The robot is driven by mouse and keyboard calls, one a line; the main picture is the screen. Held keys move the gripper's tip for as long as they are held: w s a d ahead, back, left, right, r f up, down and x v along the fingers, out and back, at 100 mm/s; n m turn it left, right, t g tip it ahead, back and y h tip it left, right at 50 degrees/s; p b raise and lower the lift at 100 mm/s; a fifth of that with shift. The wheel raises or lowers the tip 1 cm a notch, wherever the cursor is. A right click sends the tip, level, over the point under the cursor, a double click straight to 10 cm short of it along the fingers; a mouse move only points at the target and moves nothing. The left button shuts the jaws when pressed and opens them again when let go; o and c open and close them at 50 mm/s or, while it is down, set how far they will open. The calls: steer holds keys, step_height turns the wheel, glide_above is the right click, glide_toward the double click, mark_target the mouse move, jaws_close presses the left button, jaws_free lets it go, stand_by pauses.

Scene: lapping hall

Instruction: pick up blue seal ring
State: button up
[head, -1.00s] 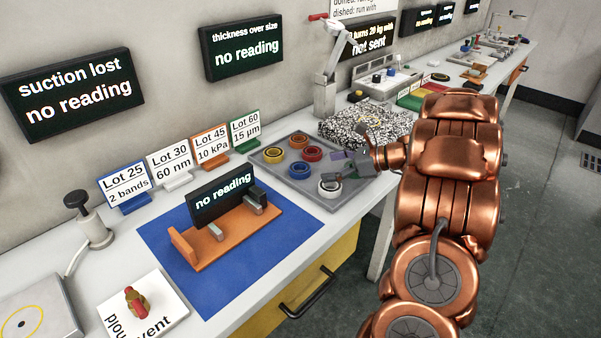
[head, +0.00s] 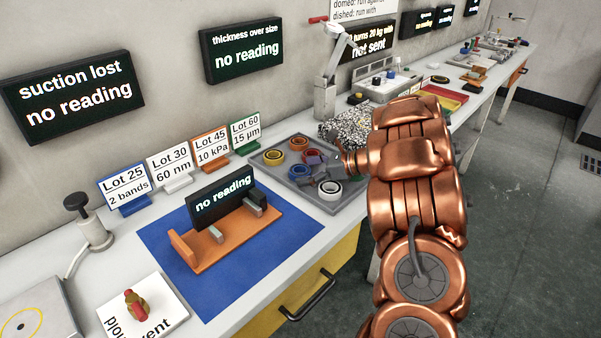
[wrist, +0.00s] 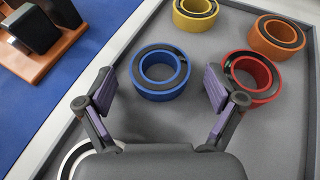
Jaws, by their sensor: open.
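The blue seal ring (wrist: 160,73) lies flat on the grey tray (wrist: 285,128). In the wrist view it sits just ahead of my open gripper (wrist: 160,88), roughly centred between the two purple-padded fingers. The left finger is close to its left side, and I see no contact. In the head view the blue ring (head: 299,171) is on the tray's near-left part, with my gripper (head: 316,165) low over the tray to its right. The jaws hold nothing.
A red ring (wrist: 251,76) lies right of the blue one, close to the right finger. Yellow (wrist: 195,14) and orange (wrist: 277,36) rings lie farther off. A white ring (head: 329,190) is at the tray's near side. An orange stand (head: 236,238) is on a blue mat.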

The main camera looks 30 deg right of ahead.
steer(key=c, duration=1.3)
steer(key=shift+o, duration=0.2)
steer(key=shift+r, duration=0.1)
